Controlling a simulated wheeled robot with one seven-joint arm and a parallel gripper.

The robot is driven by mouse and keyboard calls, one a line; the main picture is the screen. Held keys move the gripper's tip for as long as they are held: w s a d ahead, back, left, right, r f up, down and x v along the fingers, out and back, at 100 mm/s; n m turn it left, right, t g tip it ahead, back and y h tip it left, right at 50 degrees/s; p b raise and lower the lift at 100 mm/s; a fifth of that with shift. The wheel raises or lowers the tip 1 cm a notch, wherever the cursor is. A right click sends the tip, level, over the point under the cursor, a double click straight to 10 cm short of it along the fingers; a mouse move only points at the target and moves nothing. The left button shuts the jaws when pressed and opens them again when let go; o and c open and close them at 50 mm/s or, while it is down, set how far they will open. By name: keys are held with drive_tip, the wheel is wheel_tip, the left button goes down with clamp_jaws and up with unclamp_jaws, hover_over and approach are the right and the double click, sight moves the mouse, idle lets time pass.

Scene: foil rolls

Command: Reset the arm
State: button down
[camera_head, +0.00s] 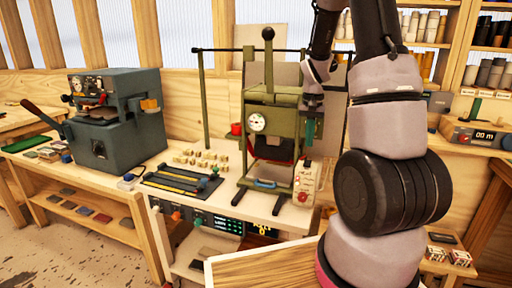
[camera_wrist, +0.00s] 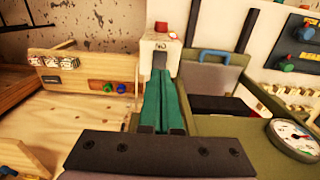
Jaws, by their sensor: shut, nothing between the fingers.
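My gripper (camera_head: 310,136) hangs at the right side of the olive-green press (camera_head: 270,118), pointing down, above a cream control box (camera_head: 302,184) with red buttons. In the wrist view its two teal fingers (camera_wrist: 160,84) lie together, shut and empty. The control box (camera_wrist: 161,46) with its red button shows just beyond the fingertips in that view. I cannot tell whether the tips touch it. The press's round gauge (camera_wrist: 293,137) is at the lower right. My arm covers part of the right side of the head view.
A dark teal machine (camera_head: 114,117) with a long lever stands at the left. Letter blocks (camera_head: 200,159) and a tool tray (camera_head: 181,183) lie between it and the press. Shelves of rolls (camera_head: 488,76) are at the back right. A wooden surface (camera_head: 245,266) is in front.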

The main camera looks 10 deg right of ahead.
drive_tip(key=s+a+r+n+t, duration=0.1)
drive_tip(key=s+a+r+t, duration=0.1)
drive_tip(key=s+a+r, duration=0.2)
drive_tip(key=s+a+r+t+y, duration=0.1)
drive_tip(key=s+a+r+t, duration=0.1)
drive_tip(key=s+a+r, duration=0.3)
drive_tip(key=s+a+r+n+t+y, duration=0.1)
drive_tip(key=s+a+r+t, duration=0.2)
drive_tip(key=s+r, duration=0.7)
wheel_tip(320, 180, up, 5)
drive_tip(key=shift+s+a+r+n, duration=0.1)
drive_tip(key=shift+s+a+n, duration=0.2)
drive_tip(key=shift+a, duration=0.35)
